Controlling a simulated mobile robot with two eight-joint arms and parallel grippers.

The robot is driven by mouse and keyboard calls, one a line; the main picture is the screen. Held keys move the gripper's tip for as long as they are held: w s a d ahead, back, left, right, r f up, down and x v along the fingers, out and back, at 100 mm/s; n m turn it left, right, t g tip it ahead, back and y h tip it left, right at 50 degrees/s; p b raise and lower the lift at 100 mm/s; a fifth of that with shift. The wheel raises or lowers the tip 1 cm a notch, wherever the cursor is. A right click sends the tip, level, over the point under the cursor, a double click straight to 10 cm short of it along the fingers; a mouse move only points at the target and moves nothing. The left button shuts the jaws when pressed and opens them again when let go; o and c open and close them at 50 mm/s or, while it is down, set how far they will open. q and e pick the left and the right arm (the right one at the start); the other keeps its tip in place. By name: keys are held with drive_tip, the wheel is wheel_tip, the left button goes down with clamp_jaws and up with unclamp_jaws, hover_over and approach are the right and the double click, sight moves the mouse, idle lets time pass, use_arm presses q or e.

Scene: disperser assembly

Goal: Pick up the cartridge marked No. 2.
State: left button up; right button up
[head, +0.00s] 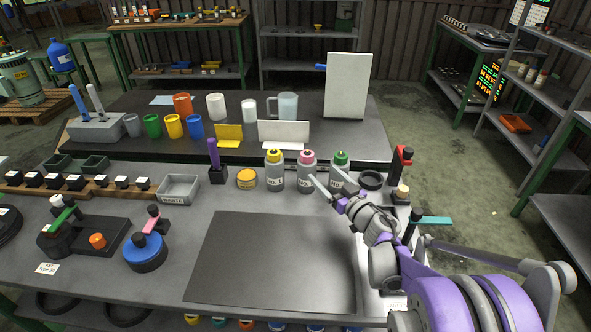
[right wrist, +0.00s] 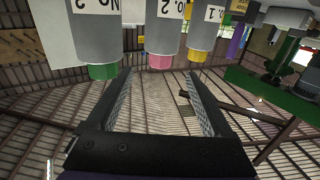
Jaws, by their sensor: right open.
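The No. 2 cartridge (head: 306,176) is a grey bottle with a pink cap, standing upright in the middle of a row of three. It shows upside down in the right wrist view (right wrist: 163,35), with its label partly cut off. The No. 1 cartridge (head: 275,175) with a yellow cap is on its left. A green-capped cartridge (head: 339,172) is on its right, partly behind my gripper. My right gripper (head: 328,184) is open and empty, close in front of the row. In the wrist view its fingers (right wrist: 158,85) point toward the pink-capped cartridge. My left gripper is out of view.
A yellow round tin (head: 246,179) and a purple-handled tool (head: 214,155) stand left of the row. A black ring (head: 371,180) lies to its right. A white card stand (head: 284,132) is behind. The dark mat (head: 270,260) in front is bare.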

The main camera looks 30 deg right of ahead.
sight(311, 162)
drive_tip(key=w, duration=0.4)
drive_tip(key=shift+w+a+r, duration=0.1)
drive_tip(key=shift+w+a, duration=0.1)
drive_tip(key=shift+a, duration=0.05)
drive_tip(key=w, duration=0.6)
drive_tip(key=shift+p, duration=0.35)
clamp_jaws()
idle(0.8)
